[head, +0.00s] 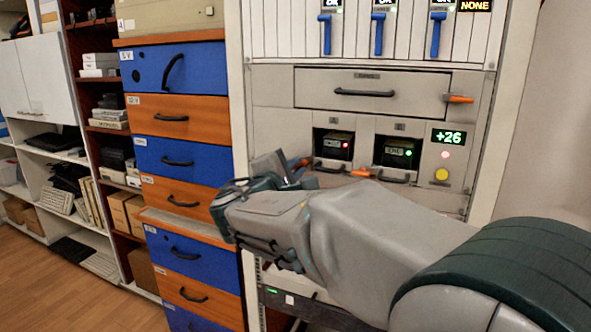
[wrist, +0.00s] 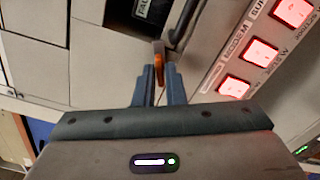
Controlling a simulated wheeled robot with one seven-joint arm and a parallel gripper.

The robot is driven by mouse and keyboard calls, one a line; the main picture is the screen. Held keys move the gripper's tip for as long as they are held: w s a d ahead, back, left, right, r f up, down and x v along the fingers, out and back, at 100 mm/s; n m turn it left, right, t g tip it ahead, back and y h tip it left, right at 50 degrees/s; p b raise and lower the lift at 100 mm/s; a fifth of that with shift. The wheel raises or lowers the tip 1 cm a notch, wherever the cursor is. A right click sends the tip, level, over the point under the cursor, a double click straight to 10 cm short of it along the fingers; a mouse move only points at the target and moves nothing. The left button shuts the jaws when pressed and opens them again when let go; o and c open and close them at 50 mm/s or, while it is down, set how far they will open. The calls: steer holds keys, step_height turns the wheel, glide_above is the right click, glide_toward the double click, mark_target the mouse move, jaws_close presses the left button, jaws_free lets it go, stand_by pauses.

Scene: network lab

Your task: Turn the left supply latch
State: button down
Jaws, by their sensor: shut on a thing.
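The left supply (head: 333,145) sits in a dark bay of the rack and shows a red light. Its orange latch (head: 304,162) is at the bay's lower left, mostly hidden behind my gripper in the head view. My gripper (head: 284,168) is at this latch. In the wrist view, the orange latch (wrist: 158,62) stands between the two blue-grey fingers of my gripper (wrist: 159,88), which are shut on it. Part of the left supply's dark bay (wrist: 148,12) shows just beyond.
The right supply (head: 397,152) has a green light and its own orange latch (head: 362,173). A drawer (head: 372,90) with an orange latch is above, and a display (head: 449,137) reads +26. Blue and orange drawers (head: 178,112) stand close at left. Lit red buttons (wrist: 264,52) show in the wrist view.

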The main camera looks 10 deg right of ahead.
steer(key=shift+s+r+n+p, duration=0.1)
steer(key=shift+n+p, duration=2.6)
steer(key=shift+n, duration=3.7)
steer(key=c, duration=1.5)
jaws_free()
steer(key=shift+d, duration=0.1)
steer(key=shift+a, duration=0.2)
